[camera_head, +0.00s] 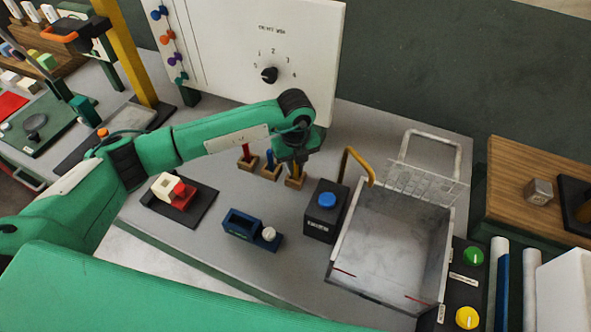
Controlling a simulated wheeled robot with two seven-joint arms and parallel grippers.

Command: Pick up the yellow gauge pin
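My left arm reaches in from the left, and my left gripper (294,158) points down over the yellow gauge pin (296,169). The yellow pin stands upright in a small wooden block (294,182), its upper part hidden by the gripper. I cannot tell whether the fingers are around the pin or just above it, or whether they are open or shut. A blue pin (270,158) and a red pin (246,152) stand in similar blocks to the left. My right gripper is not in view.
A black box with a blue button (327,200) and a grey metal bin with a raised clear guard (400,235) stand to the right. A dark blue holder (243,223) and a black tray (203,207) are in front. A white dial panel (240,50) rises behind.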

